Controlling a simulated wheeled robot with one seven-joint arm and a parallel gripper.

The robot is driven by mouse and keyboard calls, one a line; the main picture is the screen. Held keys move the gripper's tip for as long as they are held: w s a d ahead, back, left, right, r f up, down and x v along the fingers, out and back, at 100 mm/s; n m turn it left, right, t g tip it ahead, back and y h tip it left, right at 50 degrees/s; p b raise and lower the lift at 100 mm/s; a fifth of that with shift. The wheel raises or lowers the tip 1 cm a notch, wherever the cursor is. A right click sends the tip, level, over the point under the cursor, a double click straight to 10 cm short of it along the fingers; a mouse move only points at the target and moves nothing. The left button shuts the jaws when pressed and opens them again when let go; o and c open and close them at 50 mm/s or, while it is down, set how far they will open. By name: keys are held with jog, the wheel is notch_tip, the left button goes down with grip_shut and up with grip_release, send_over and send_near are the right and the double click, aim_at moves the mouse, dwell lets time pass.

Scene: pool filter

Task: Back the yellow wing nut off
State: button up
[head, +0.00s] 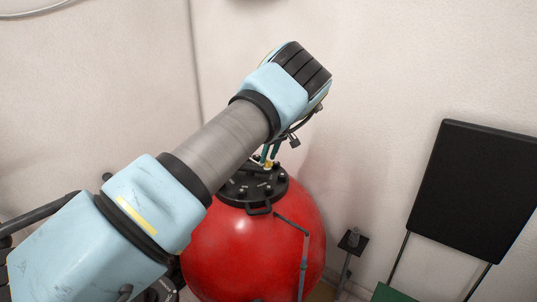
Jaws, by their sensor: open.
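The yellow wing nut (268,164) is a small spot on the black lid (262,190) on top of the red filter tank (245,245). My gripper (268,157) hangs below the end of my arm, with its green fingers pointing down at the nut. The fingers are apart and open, close above or around the nut; I cannot tell whether they touch it. My arm crosses the view from lower left and hides the left part of the lid.
A black handle (259,210) sticks out from the lid's front. A thin grey pipe (304,255) runs down the tank's right side. A black panel (475,190) on legs stands at right, with a green object (390,293) below. White walls close off the back.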

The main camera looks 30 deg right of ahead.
jog(key=shift+w+f, duration=0.1)
jog(key=shift+f, duration=0.15)
grip_shut()
dwell(0.5)
